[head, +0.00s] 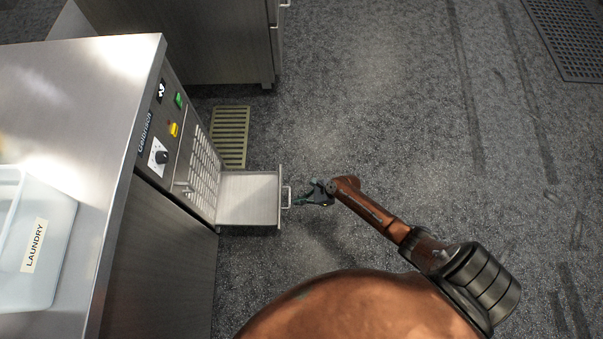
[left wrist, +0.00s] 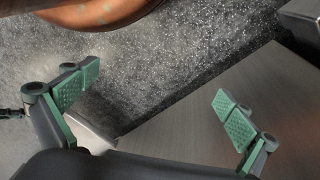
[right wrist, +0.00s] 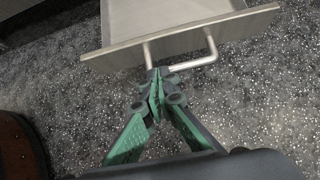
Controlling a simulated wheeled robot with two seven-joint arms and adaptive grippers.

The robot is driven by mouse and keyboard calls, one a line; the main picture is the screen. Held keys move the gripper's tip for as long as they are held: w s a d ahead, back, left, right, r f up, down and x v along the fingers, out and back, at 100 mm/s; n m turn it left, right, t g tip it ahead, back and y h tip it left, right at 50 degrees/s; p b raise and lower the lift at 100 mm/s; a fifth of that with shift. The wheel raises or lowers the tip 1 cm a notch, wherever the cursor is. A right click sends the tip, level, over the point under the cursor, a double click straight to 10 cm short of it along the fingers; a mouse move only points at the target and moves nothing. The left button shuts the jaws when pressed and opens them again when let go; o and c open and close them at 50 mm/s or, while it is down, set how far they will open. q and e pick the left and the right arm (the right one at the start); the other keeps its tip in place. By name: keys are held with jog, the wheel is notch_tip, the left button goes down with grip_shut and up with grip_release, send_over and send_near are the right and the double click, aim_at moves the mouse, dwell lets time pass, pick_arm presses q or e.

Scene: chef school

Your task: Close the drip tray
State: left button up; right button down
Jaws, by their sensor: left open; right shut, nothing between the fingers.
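The drip tray (head: 248,200) is a shallow metal drawer pulled out from the front of the steel appliance. Its front carries a bar handle (head: 287,196). My right gripper (head: 304,196) is shut and empty, with its fingertips close to the handle. In the right wrist view the shut fingertips (right wrist: 155,78) appear at the handle (right wrist: 184,66), below the tray's front panel (right wrist: 180,38); I cannot tell whether they touch. My left gripper (left wrist: 158,93) is open and empty in the left wrist view, over the floor and a flat brushed-metal surface. It does not show in the head view.
The appliance (head: 165,150) has a knob and coloured buttons on its panel. A bin labelled LAUNDRY (head: 30,240) stands on the steel top (head: 95,75). A floor grate (head: 231,135) lies beside the tray, and a cabinet (head: 190,45) stands beyond.

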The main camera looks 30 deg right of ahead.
jog(key=w+a, duration=0.1)
jog(key=w+a+b, duration=0.1)
jog(key=a, duration=0.1)
jog(key=shift+f, duration=0.35)
jog(key=shift+w+a+r+b, duration=0.1)
jog(key=shift+w+a+b, duration=0.15)
jog(key=shift+a+b, duration=0.1)
pick_arm(q)
jog(key=shift+t+h, duration=0.4)
jog(key=shift+t, duration=0.4)
jog(key=w+d+f, duration=0.2)
jog(key=w+f, duration=0.1)
jog(key=shift+w+d+f, duration=0.15)
jog(key=shift+d+f, duration=0.15)
pick_arm(e)
jog(key=shift+r, duration=0.1)
